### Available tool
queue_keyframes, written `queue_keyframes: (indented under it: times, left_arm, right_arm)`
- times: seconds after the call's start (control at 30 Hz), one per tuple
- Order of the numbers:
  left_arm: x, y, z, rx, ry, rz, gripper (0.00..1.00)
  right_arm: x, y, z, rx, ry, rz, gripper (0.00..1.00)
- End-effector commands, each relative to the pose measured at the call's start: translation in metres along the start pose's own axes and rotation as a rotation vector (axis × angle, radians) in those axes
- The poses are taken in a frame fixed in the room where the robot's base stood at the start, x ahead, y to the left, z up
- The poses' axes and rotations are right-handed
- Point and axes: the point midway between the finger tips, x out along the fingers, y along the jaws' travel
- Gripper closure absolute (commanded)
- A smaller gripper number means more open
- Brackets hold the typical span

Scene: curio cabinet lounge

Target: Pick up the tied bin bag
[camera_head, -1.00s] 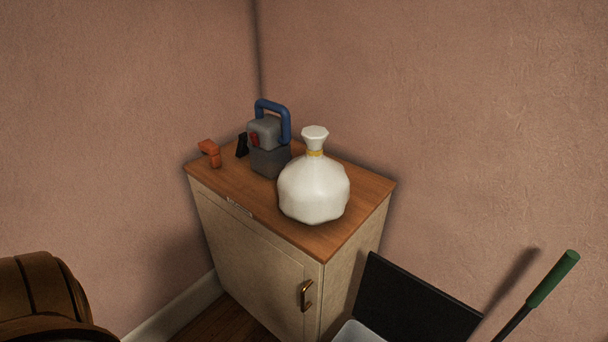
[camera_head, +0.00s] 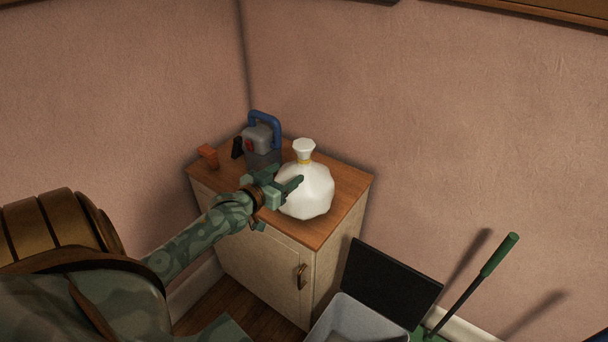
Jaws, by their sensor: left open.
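The tied bin bag (camera_head: 309,191) is white and rounded, with a yellow tie around its neck and a flared top. It stands upright on the wooden top of a small cabinet (camera_head: 340,217) in the corner. My left gripper (camera_head: 284,178) is open at the bag's left side, its fingers pointing toward the bag and overlapping its left edge in the picture. I cannot tell whether the fingers touch it. My right gripper is out of view.
A grey device with a blue handle (camera_head: 263,140) stands behind the bag, with an orange item (camera_head: 207,155) to its left. Walls close in behind. A grey bin (camera_head: 358,318) with a raised black lid (camera_head: 392,283) and a green-handled tool (camera_head: 499,255) stand at the lower right.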

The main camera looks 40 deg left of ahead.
Motion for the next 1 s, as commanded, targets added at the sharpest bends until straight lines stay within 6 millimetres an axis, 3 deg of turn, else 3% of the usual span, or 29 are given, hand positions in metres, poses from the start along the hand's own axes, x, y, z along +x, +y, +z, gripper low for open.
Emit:
queue_keyframes:
  times: [0.13,0.37,0.6,0.93,1.0]
  left_arm:
    - [0.033,-0.001,0.003,0.002,-0.001,-0.001,0.36]
    - [0.054,-0.001,0.002,0.002,-0.002,0.0,0.36]
    - [0.092,-0.006,0.006,0.002,-0.002,-0.001,0.36]
    - [0.102,-0.006,0.003,0.002,-0.003,-0.001,0.36]
    - [0.102,-0.006,0.003,0.002,-0.003,-0.001,0.53]
  right_arm:
    - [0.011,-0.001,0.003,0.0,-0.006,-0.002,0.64]
    - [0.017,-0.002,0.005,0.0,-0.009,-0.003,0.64]
    - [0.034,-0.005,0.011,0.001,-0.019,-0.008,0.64]
    - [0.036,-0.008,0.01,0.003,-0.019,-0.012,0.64]
    - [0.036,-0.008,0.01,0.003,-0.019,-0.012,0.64]
